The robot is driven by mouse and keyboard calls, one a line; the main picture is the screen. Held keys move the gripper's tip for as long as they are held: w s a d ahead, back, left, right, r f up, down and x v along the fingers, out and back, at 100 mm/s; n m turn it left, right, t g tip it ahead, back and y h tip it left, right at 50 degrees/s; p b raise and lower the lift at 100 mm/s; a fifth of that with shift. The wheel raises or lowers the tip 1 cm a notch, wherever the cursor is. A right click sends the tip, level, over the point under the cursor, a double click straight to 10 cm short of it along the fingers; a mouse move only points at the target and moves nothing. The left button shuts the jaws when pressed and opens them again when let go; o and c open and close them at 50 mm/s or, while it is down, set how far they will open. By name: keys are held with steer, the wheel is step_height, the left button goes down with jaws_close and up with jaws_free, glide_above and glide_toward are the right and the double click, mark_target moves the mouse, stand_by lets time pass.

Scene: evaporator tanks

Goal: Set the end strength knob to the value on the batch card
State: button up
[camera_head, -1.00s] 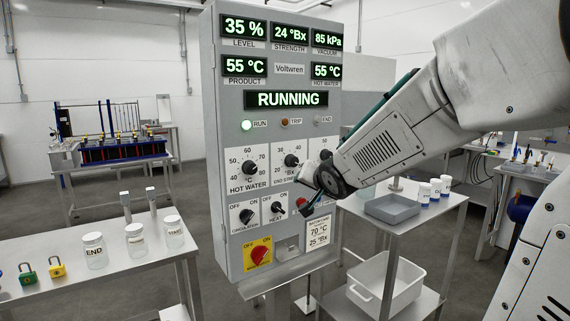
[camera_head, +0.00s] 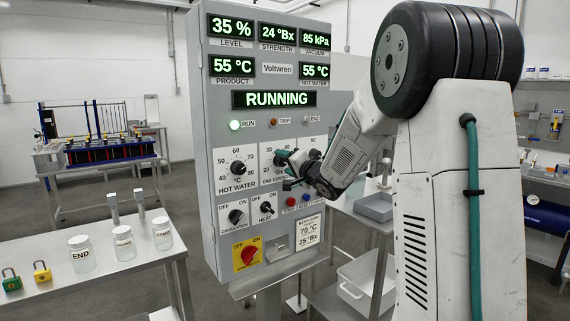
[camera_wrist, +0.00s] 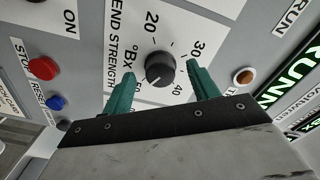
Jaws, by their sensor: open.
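The end strength knob (camera_wrist: 160,67) is a black round knob on a white scale plate, with 20, 30 and 40 legible in the wrist view. My gripper (camera_wrist: 161,70) is open, with one green finger on each side of the knob; contact is not visible. In the head view my gripper (camera_head: 292,172) is at the panel and partly covers the knob (camera_head: 281,157) and its scale. The batch card (camera_head: 308,232) low on the panel reads 70 °C and 25 °Bx.
The hot water knob (camera_head: 238,168) is left of it, with circulation (camera_head: 236,216) and heat (camera_head: 265,208) switches below. Red stop (camera_wrist: 43,68) and blue reset (camera_wrist: 54,103) buttons are nearby. The strength display (camera_head: 278,32) reads 24 °Bx. A jar table (camera_head: 110,278) stands left.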

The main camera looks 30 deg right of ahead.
steer(key=shift+w, duration=0.45)
steer(key=c, duration=1)
steer(key=shift+o, duration=0.2)
